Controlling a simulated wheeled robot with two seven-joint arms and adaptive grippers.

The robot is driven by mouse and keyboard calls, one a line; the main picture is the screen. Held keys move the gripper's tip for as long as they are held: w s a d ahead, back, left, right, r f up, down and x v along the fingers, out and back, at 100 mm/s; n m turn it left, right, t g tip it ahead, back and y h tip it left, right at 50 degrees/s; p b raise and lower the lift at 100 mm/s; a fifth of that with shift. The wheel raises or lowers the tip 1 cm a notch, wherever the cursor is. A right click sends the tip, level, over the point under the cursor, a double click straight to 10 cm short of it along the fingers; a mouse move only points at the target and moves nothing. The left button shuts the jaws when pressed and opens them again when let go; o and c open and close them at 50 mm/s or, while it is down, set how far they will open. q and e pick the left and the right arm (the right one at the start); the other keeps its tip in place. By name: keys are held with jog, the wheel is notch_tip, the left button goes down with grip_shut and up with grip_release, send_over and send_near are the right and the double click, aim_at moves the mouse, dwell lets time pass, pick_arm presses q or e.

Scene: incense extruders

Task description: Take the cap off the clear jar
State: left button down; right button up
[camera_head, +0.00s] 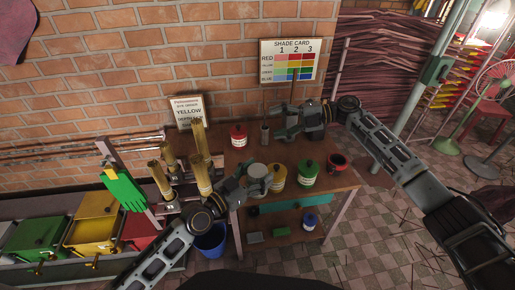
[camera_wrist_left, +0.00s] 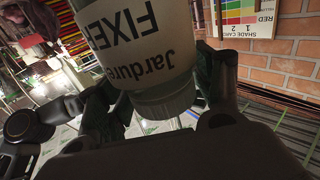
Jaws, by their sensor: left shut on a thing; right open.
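The clear jar (camera_head: 258,186) stands at the front left of the wooden table, and my left gripper (camera_head: 250,181) is at its top. In the left wrist view the jar (camera_wrist_left: 135,45) appears upside down, with a white label reading FIXER. Its whitish cap (camera_wrist_left: 165,101) is between the fingers of my left gripper (camera_wrist_left: 160,95), which is shut on it. The cap meets the jar with no visible gap. My right gripper (camera_head: 289,127) is open and empty over the back of the table, beside a grey cylinder (camera_head: 265,131).
A yellow jar (camera_head: 277,178) stands close right of the clear jar, then a green jar (camera_head: 308,175) and a red mug (camera_head: 337,162). A red jar (camera_head: 238,136) is at the back left. Brass extruders (camera_head: 200,175) stand left. A shade card (camera_head: 290,62) is behind.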

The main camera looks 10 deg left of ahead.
jog(key=s+a+n+g+h, duration=0.2)
jog(key=s+a+n+h, duration=0.25)
jog(key=s, duration=0.25)
jog(key=n+h, duration=0.3)
jog(key=h, duration=0.2)
send_over(258, 170)
jog(key=w+a, duration=0.2)
jog(key=shift+w+d+f+m, duration=0.15)
jog(key=shift+d+f+m, duration=0.05)
jog(key=shift+f+m, duration=0.1)
jog(key=shift+s+d+n+t+h, duration=0.1)
jog(key=shift+s+n+t+h, duration=0.5)
jog(key=shift+h, duration=0.45)
jog(key=shift+s+d+t+h, duration=0.1)
jog(key=shift+s+t+h, duration=0.1)
jog(key=shift+t+h, duration=0.3)
jog(key=t+h, duration=0.1)
jog(key=d+n+h, duration=0.1)
jog(key=shift+s+r+t+h, duration=0.3)
jog(key=shift+r+t+h, duration=0.1)
jog(key=shift+f, duration=0.15)
jog(key=shift+f, duration=3.9)
